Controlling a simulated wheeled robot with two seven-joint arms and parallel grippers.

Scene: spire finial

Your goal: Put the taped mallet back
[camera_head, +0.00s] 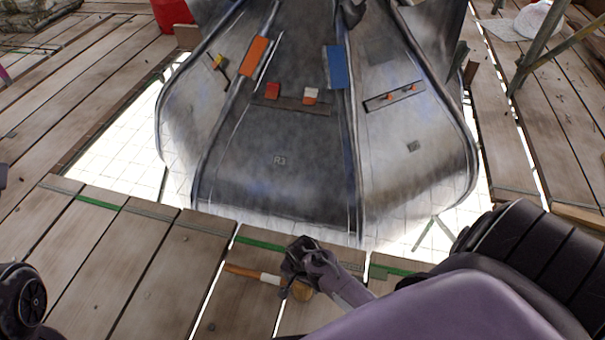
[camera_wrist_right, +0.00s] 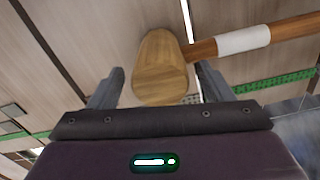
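The taped mallet lies on the planks at the front edge of the deck, its wooden handle (camera_head: 240,271) pointing left and a white tape band (camera_head: 270,279) near the head. In the right wrist view its round wooden head (camera_wrist_right: 160,68) sits between my right gripper's fingers (camera_wrist_right: 158,85), and the taped handle (camera_wrist_right: 243,40) runs to the right. The fingers are apart, with narrow gaps beside the head. In the head view my right gripper (camera_head: 300,268) is over the head and partly hides it. My left gripper does not show.
A grey metal-clad spire (camera_head: 290,150) rises behind an open gap in the deck. It carries an orange block (camera_head: 255,57), a blue block (camera_head: 337,67) and small red pieces. Green tape (camera_head: 97,202) marks the plank edges. A red bucket (camera_head: 172,12) stands at the back left.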

